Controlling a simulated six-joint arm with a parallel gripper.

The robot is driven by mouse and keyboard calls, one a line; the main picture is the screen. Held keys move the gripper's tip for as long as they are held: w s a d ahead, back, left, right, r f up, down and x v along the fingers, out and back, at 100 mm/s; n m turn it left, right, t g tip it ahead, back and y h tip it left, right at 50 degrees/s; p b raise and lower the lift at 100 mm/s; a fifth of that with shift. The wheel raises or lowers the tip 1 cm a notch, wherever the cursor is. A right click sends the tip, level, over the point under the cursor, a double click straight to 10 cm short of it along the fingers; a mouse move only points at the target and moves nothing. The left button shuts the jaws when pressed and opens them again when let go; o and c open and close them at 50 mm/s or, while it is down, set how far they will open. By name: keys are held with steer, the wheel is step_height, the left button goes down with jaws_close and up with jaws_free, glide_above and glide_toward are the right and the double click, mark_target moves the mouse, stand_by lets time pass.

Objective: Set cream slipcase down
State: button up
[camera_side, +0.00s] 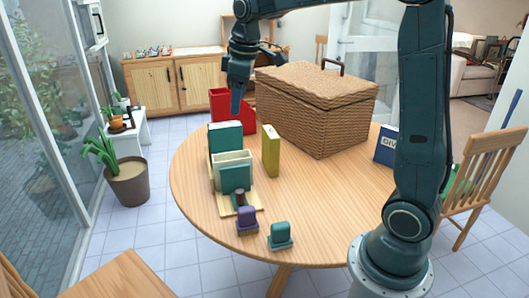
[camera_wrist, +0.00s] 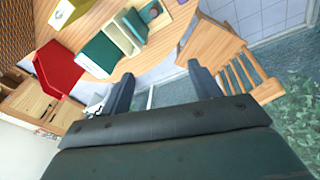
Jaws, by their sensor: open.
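The cream slipcase (camera_side: 232,157) stands on the round table between a teal book (camera_side: 226,136) behind it and a smaller teal block (camera_side: 235,179) in front. It also shows in the wrist view (camera_wrist: 118,36), near the top, beside the teal book (camera_wrist: 102,52). My gripper (camera_side: 237,108) is above the far left part of the table, higher than the slipcase and beyond it, apart from it. In the wrist view its two fingers (camera_wrist: 160,75) are spread with nothing between them.
A red container (camera_side: 223,98) stands near my gripper at the far table edge. A large wicker basket (camera_side: 320,112) and an olive-yellow book (camera_side: 271,155) stand to the right. Purple (camera_side: 247,220) and teal (camera_side: 280,236) objects are in front. The table's middle right is clear.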

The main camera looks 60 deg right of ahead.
steer(key=s+a+f+m+t, duration=0.1)
steer(key=s+a, duration=0.3)
steer(key=s, duration=0.8)
steer(key=s+a+f+m+t, duration=0.1)
steer(key=s+a+m, duration=0.3)
steer(key=s, duration=0.8)
steer(key=shift+s+a+t+y, duration=0.2)
steer(key=shift+a+t+y, duration=0.1)
steer(key=shift+a+t, duration=0.2)
